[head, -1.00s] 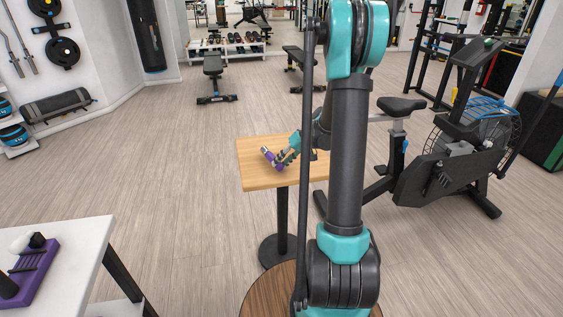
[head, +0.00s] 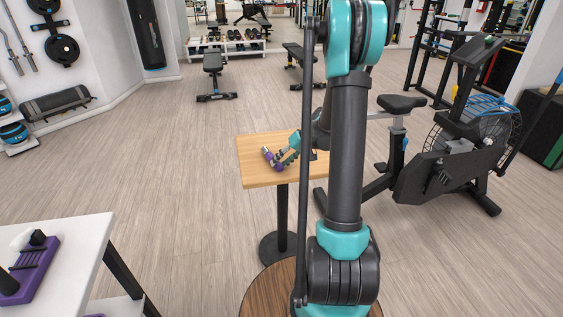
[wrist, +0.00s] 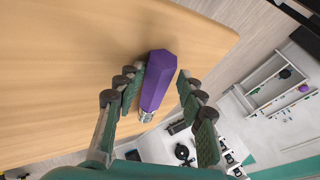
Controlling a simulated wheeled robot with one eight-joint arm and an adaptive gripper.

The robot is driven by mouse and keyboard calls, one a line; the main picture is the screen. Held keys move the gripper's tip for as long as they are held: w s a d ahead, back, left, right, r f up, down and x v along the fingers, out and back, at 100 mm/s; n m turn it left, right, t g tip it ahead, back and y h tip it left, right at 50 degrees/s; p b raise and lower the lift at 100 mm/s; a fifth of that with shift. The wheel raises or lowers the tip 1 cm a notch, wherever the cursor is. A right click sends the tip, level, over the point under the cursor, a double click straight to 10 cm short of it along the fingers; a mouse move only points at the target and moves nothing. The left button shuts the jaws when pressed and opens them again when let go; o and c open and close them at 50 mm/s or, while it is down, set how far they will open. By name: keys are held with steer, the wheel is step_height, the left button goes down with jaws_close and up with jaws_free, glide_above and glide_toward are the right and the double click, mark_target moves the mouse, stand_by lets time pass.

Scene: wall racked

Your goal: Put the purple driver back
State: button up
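The purple driver (wrist: 157,80) shows in the wrist view as a faceted purple handle with a metal end toward me, over the wooden tabletop near its edge. It is small in the head view (head: 278,167). My gripper (wrist: 160,88) is open, with one finger on each side of the handle. The left finger is very near or touching it; a gap shows at the right finger. A purple holder (head: 38,268) with slots lies on the white table at the lower left, cut off by the frame edge.
The small wooden table (head: 257,176) stands on one dark post. The white table (head: 85,262) is at the lower left, with a white and black item on the holder. An exercise bike (head: 445,165) stands to the right. The floor between the tables is clear.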

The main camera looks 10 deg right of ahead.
steer(key=shift+o, duration=0.4)
steer(key=v, duration=1.2)
steer(key=s+a+f+h, duration=0.2)
steer(key=s, duration=0.6)
steer(key=s+a+f+m+h, duration=0.1)
steer(key=s+a+f+h, duration=0.1)
steer(key=s, duration=0.6)
steer(key=s+a+f+m+t+h, duration=0.1)
steer(key=s+a+f+h, duration=0.1)
steer(key=s, duration=0.7)
steer(key=shift+a+f+h, duration=0.2)
steer(key=shift+a+h, duration=0.1)
steer(key=shift+a, duration=0.55)
